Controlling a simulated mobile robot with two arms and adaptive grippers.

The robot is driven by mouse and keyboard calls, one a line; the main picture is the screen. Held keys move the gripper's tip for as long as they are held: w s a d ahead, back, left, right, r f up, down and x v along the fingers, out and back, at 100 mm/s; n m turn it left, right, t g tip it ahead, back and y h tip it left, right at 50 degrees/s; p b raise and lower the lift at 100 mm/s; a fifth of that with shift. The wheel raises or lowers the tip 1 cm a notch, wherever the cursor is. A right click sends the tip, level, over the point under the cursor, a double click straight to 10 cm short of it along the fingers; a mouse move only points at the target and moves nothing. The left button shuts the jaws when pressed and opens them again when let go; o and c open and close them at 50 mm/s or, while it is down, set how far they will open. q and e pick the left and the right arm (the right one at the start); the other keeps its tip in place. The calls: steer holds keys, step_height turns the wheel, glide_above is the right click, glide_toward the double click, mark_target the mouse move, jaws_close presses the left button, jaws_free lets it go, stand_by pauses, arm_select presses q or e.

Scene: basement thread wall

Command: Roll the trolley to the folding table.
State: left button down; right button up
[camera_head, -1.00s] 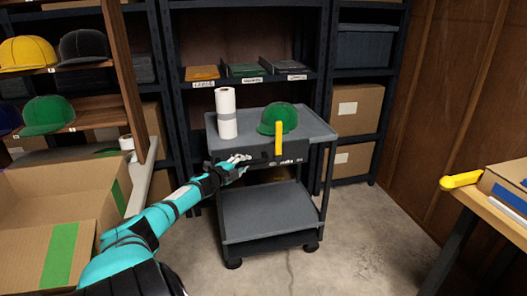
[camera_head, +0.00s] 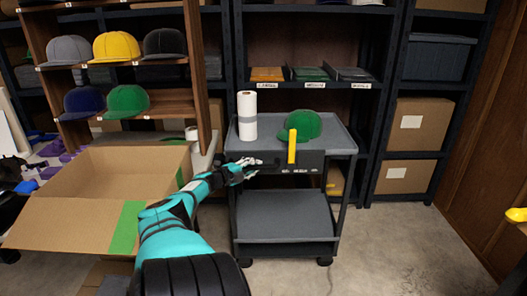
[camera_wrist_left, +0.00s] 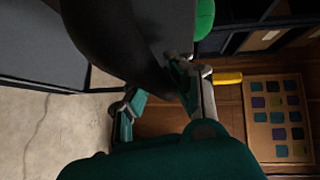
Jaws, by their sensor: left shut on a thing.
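The grey trolley (camera_head: 345,145) stands upright in front of the shelving, with an upper tray and a lower shelf (camera_head: 285,215). My left gripper (camera_head: 243,171) is shut on the dark bar at the trolley's near side, left of its middle. In the left wrist view, its fingers (camera_wrist_left: 160,95) reach around a dark curved part of the trolley. My right gripper is not in view.
On the trolley are a paper roll (camera_head: 247,116), a green cap (camera_head: 308,125) and a yellow upright piece (camera_head: 292,146). An open cardboard box (camera_head: 75,225) stands at left. Shelving (camera_head: 370,150) blocks the back. Concrete floor (camera_head: 410,250) is clear at right.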

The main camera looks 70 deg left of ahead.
arm_select(q)
steer(key=shift+s+a+f, duration=0.1)
steer(key=shift+s+a, duration=0.1)
steer(key=shift+s, duration=0.3)
steer(key=shift+s+a+f, duration=0.1)
steer(key=shift+s+a, duration=0.05)
steer(key=shift+s, duration=0.35)
steer(key=shift+f, duration=0.1)
steer(key=shift+a, duration=0.1)
